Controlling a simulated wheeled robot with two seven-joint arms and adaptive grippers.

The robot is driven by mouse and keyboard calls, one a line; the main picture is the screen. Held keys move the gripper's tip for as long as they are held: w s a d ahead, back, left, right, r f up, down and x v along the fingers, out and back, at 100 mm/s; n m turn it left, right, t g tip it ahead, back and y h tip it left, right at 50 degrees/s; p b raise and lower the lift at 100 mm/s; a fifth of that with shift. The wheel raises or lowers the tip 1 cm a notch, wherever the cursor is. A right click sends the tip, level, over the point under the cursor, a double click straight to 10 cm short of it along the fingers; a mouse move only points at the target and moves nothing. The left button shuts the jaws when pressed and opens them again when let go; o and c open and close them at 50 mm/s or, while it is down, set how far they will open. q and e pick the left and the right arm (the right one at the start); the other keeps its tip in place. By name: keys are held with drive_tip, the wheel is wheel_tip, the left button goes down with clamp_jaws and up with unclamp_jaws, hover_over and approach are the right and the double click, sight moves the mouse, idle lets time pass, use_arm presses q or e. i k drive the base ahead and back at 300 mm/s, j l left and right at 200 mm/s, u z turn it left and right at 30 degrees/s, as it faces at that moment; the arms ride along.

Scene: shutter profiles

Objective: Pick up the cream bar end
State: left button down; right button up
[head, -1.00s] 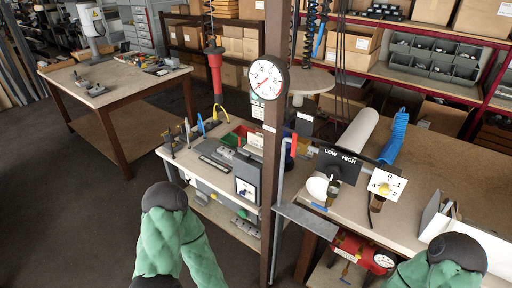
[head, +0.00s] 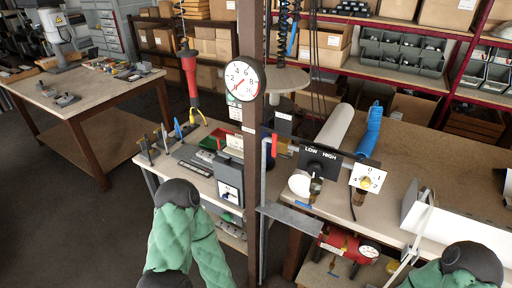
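A long pale, white-to-cream bar (head: 470,240) lies on the right workbench at the right edge of the head view. Its near left end (head: 411,215) shows as an upright pale plate, and its far part runs out of the picture. I cannot tell for sure whether this is the cream bar end. A thin pale strip (head: 408,262) slants down beside it. My two green-sleeved arms show at the bottom, the right one below the bar. Neither gripper's fingers are in the picture.
A brown post (head: 248,150) with a round gauge (head: 244,79) stands between two benches. The right workbench (head: 430,165) carries a pale roll (head: 334,128), a blue coil (head: 370,130) and a LOW/HIGH panel (head: 320,160). A red tank (head: 345,243) sits below. The bench's middle is clear.

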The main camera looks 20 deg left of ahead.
sight(235, 146)
drive_tip(key=i+j+z, duration=0.1)
drive_tip(key=j+z, duration=0.3)
drive_tip(key=j, duration=0.35)
drive_tip(key=j+z, duration=0.35)
drive_tip(key=j, duration=0.4)
